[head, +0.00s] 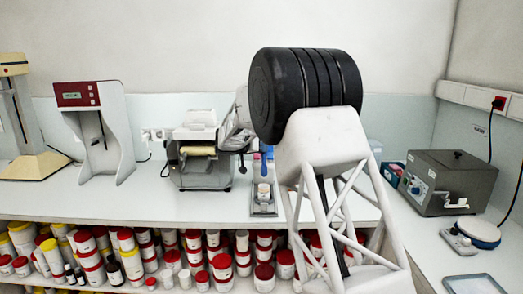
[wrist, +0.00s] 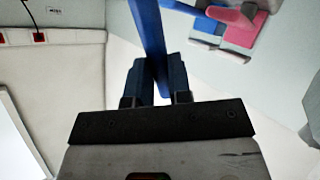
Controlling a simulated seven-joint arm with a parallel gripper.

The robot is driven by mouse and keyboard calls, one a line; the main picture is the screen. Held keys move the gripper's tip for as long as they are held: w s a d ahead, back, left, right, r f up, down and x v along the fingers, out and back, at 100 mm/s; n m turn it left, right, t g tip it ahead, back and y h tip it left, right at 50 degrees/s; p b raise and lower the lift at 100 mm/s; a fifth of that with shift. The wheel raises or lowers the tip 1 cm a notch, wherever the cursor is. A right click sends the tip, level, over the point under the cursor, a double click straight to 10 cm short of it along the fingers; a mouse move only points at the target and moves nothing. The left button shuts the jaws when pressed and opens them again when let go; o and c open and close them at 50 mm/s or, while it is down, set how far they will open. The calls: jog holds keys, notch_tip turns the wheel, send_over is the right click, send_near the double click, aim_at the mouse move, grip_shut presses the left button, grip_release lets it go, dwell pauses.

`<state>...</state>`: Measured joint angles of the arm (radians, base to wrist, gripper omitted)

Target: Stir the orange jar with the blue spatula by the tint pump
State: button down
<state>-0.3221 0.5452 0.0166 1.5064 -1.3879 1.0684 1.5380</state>
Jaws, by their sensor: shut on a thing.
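In the wrist view, my gripper (wrist: 155,85) is shut on a blue, flat-sided handle (wrist: 148,30), which looks like the blue spatula. The handle runs up past the top edge, so its far end is out of view. A small pale jar (head: 264,191) stands on a small grey tray (head: 263,211) at the middle of the bench, left of my arm. I cannot tell if it is the orange jar. I cannot clearly pick out the tint pump.
Blue and pink pieces (wrist: 238,28) show at the upper right of the wrist view. A roller machine (head: 200,158) and a red-topped stand (head: 95,125) are at the back. A grey box device (head: 440,182) stands at right. Bare bench (head: 150,203) lies left; shelved jars are below.

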jog(key=shift+f, duration=0.15)
notch_tip(320, 180, down, 8)
jog(key=shift+f, duration=0.25)
dwell(1.1)
jog(key=shift+f, duration=0.2)
dwell(0.3)
jog(key=shift+s+r, duration=0.1)
jog(key=shift+s, duration=0.1)
